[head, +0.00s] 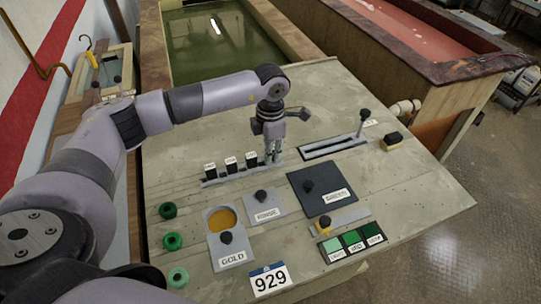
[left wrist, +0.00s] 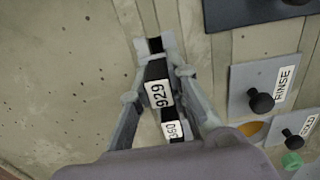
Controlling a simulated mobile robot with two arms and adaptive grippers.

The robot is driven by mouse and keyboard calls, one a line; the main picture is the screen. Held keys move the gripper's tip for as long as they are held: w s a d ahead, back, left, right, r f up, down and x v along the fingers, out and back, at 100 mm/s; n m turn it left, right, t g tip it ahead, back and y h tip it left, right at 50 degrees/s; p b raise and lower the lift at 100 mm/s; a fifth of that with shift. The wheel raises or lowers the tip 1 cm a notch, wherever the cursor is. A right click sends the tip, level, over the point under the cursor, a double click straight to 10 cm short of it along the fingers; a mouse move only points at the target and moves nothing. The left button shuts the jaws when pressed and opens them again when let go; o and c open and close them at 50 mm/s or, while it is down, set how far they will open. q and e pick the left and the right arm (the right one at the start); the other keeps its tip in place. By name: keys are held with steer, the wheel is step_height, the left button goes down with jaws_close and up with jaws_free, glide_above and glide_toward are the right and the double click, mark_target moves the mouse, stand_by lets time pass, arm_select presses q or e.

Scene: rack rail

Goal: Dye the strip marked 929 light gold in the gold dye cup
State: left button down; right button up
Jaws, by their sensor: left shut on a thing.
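The strip marked 929 (left wrist: 158,92) is a black piece with a white label, between the fingers of my left gripper (left wrist: 160,90) in the left wrist view. In the head view my left gripper (head: 272,157) points down at the right end of the strip rack (head: 216,181) and hides this strip. I cannot tell whether the strip is lifted from the rack. The gold dye cup (head: 221,218) shows orange-yellow dye in a grey plate labelled GOLD, nearer than the rack; part of it also shows in the left wrist view (left wrist: 252,128). My right gripper is not in view.
Several black strips (head: 231,164) stand in the rack, left of my gripper. A RINSE lid (head: 264,202) with a black knob sits beside the gold cup. A dark knobbed plate (head: 322,187), a lever slot (head: 333,146) and green swatches (head: 352,243) lie right. A 929 card (head: 270,279) marks the front edge.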

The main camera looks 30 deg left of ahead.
arm_select(q)
steer(key=shift+r+p, duration=2.65)
steer(key=shift+r, duration=2.55)
